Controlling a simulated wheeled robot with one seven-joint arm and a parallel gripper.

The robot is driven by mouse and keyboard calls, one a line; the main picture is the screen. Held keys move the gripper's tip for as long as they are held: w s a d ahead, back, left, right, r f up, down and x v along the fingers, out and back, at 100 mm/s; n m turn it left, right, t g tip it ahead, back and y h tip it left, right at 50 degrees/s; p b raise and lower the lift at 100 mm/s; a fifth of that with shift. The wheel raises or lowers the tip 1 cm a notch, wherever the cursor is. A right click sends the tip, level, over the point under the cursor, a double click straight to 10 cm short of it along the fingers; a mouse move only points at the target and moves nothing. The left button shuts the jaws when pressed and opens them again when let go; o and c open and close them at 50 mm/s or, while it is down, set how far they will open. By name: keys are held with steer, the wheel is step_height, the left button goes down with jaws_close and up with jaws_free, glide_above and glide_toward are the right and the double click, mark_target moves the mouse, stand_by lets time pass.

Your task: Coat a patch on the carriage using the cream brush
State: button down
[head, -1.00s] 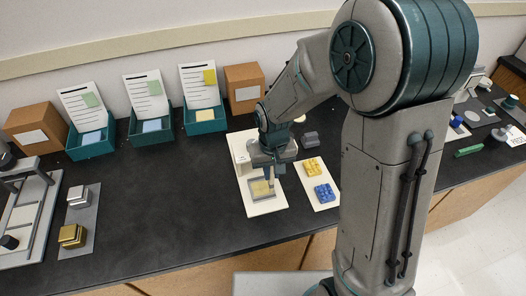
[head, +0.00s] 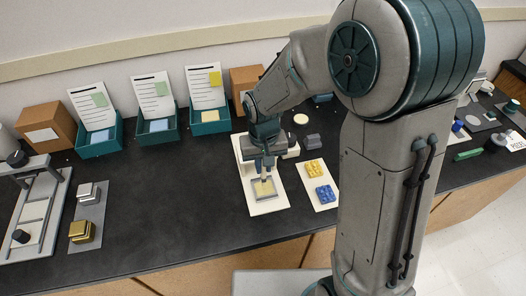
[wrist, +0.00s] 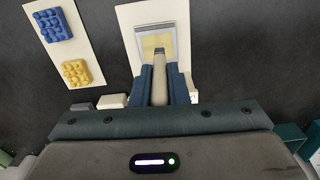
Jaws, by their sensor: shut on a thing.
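My gripper (head: 265,167) is shut on the cream brush (wrist: 159,88), whose pale handle stands between the blue-green fingers in the wrist view. The brush points down, with its dark lower end over the carriage (wrist: 143,35). The carriage is a grey-framed square with a pale yellow area inside, on a white board. It also shows in the head view (head: 254,195), below my gripper. Whether the bristles touch the surface I cannot tell.
Yellow (head: 313,168) and blue (head: 325,193) studded blocks lie on a white card (head: 320,207) to the right. Teal bins (head: 210,127) with upright sheets and cardboard boxes stand along the wall. A metal rail frame (head: 38,215) is at left.

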steer(key=shift+r+p, duration=1)
steer(key=shift+r, duration=0.75)
steer(key=shift+f, duration=0.1)
